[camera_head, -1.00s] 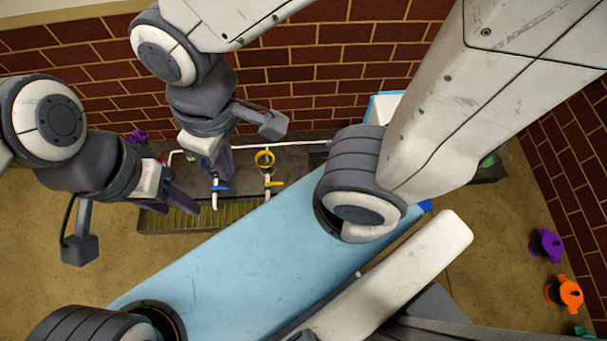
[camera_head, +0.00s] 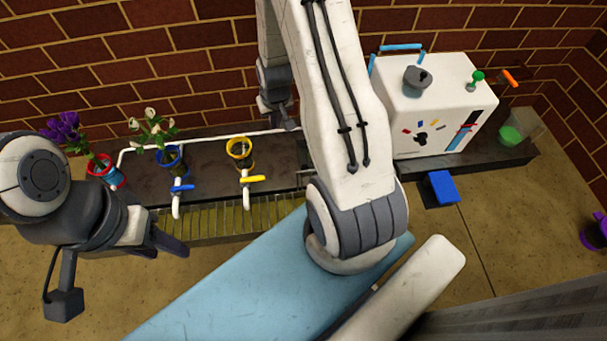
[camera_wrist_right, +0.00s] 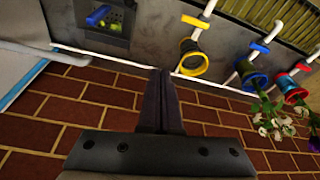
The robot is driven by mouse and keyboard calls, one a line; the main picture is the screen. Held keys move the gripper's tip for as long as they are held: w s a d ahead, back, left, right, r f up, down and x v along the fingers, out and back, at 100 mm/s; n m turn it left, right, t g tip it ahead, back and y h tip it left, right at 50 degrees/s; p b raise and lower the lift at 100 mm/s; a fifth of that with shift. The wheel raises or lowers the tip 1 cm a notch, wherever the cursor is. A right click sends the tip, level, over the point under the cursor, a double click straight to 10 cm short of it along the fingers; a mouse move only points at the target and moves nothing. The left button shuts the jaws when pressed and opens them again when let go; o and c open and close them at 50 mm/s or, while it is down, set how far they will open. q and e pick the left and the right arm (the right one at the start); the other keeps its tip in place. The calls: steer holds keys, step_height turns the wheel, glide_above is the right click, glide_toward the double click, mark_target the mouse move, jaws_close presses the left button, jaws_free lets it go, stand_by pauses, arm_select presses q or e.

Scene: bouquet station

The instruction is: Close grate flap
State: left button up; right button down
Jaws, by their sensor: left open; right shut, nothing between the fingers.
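In the right wrist view, a dark square recess with a blue lever (camera_wrist_right: 97,16) and small green-yellow bits sits in the grey counter at top left. I take this as the grate area, but cannot tell the flap from its frame or how far it stands open. My right gripper (camera_wrist_right: 160,75) is shut and empty, its tips close to the white pipe and apart from the recess. In the head view my right arm hides most of that gripper and the recess. My left gripper (camera_head: 168,241) is open and empty at the left, in front of the slatted trough (camera_head: 225,218).
Yellow (camera_head: 240,152) and blue (camera_head: 171,158) ring holders and a red vase (camera_head: 107,172) with purple flowers (camera_head: 65,130) stand along the counter. Valve taps (camera_head: 246,186) project in front. A white box machine (camera_head: 435,100) stands right. A blue block (camera_head: 441,188) is below it.

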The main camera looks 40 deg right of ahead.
steer(key=d+f+b, duration=0.3)
steer(key=f+b, duration=0.1)
steer(key=f, duration=0.4)
steer(key=d+f+m+b, duration=0.1)
steer(key=d+f+b, duration=0.2)
steer(key=f, duration=0.5)
steer(key=d+f+m+b, duration=0.1)
steer(key=d+f+b, duration=0.3)
steer(key=f, duration=0.4)
steer(key=shift+w+f+h+b, duration=0.25)
steer(key=shift+f+h+b, duration=0.15)
steer(key=shift+b, duration=0.25)
arm_select(q)
step_height(320, 180, down, 16)
steer(key=b, duration=0.1)
arm_select(e)
steer(key=s+a, duration=0.1)
steer(key=s+a+r, duration=0.1)
steer(key=s, duration=0.1)
steer(key=shift+s+r, duration=0.2)
steer(key=shift+s, duration=0.05)
